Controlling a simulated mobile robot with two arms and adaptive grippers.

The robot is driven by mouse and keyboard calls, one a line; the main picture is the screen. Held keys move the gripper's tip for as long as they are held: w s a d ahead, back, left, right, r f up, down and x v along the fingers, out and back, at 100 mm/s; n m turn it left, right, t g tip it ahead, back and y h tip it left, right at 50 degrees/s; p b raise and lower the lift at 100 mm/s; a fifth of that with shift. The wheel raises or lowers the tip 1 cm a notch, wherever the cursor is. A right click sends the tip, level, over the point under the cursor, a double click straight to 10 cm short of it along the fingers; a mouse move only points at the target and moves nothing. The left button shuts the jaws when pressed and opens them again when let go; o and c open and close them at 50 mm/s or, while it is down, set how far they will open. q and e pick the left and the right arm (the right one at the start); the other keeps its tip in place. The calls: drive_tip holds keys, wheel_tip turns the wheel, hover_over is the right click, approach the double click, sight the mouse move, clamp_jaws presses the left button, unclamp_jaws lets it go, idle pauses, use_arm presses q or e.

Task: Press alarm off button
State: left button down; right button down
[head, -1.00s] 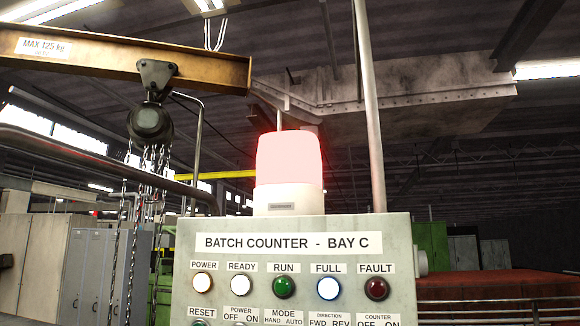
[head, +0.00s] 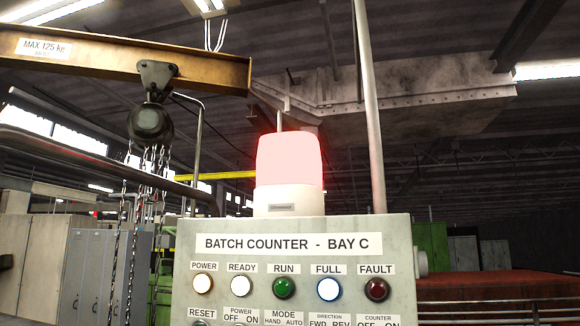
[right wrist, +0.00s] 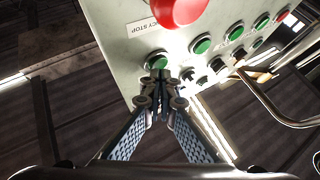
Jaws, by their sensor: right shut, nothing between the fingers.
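The grey control panel (head: 400,270) reads "BATCH COUNTER - BAY C" in the head view, with a lit red beacon (head: 289,165) on top. No alarm off label is readable in either view. In the right wrist view the panel shows tilted, with a big red mushroom button (right wrist: 182,9) above a partly readable "STOP" label. My right gripper (right wrist: 161,76) is shut and empty. Its tips are just in front of a green button (right wrist: 156,59) below that label and partly cover it; I cannot tell whether they touch. My left gripper is out of view.
Several other buttons, including a green one (right wrist: 201,44), sit right of my tips. A bent metal rail (right wrist: 275,115) stands out at the right. In the head view, POWER (head: 203,284), READY and FULL lamps glow. A hoist (head: 151,125) with chains hangs at the left.

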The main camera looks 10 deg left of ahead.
drive_tip(key=shift+w, duration=0.15)
idle(0.5)
drive_tip(key=shift+w, duration=0.25)
drive_tip(key=shift+s+f, duration=0.1)
drive_tip(key=shift+s, duration=0.15)
idle(0.4)
drive_tip(key=shift+s+p, duration=0.45)
drive_tip(key=shift+s, duration=2.55)
